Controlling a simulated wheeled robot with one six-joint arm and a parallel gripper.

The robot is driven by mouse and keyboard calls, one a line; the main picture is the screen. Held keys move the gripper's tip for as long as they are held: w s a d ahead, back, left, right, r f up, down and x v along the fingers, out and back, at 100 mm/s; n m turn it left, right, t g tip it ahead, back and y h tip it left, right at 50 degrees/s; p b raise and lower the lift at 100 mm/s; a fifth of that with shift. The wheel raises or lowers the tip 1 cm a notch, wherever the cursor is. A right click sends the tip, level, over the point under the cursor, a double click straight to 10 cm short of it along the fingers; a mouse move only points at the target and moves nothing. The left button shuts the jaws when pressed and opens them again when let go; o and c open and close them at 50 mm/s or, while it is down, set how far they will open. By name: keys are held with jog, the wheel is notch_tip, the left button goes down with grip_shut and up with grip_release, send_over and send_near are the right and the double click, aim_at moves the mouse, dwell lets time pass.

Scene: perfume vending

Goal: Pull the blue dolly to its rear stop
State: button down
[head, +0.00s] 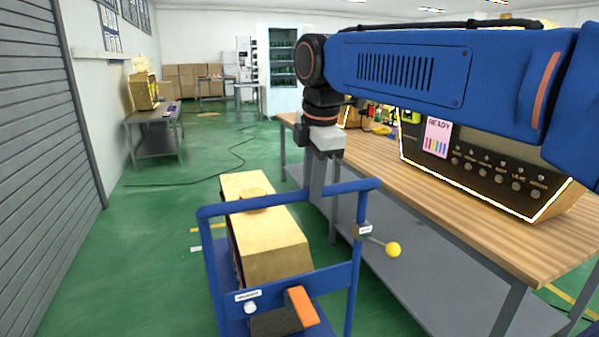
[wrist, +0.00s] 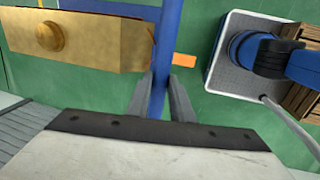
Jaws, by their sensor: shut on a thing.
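The blue dolly (head: 355,285) stands in front of me, with its tubular handle frame facing me. A long tan-gold box (head: 275,262) with a round raised top piece lies on it, and also shows in the wrist view (wrist: 100,48). My gripper (head: 317,190) points down at the top rail of the frame. In the wrist view its fingers (wrist: 161,88) are shut around a blue tube of the dolly (wrist: 169,32). A lever with a yellow ball (head: 393,250) sticks out from the right post. An orange piece (head: 302,306) and a white knob sit low on the frame. The dolly's wheels are hidden.
A wooden-topped workbench (head: 370,160) with a black-fronted machine (head: 480,170) stands close on the right. A shutter wall (head: 50,130) is on the left. Green floor (head: 150,240) is clear left of the dolly, except a dark cable behind.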

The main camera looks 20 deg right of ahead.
jog(key=s, duration=1.5)
jog(key=c, duration=1.6)
grip_release()
jog(key=shift+s, duration=0.15)
jog(key=shift+r, duration=0.1)
jog(key=s+r, duration=0.1)
jog(key=r, duration=0.4)
jog(key=s+r, duration=0.1)
jog(key=r, duration=0.5)
jog(key=s+r, duration=0.1)
jog(key=r, duration=0.5)
jog(key=shift+s, duration=0.15)
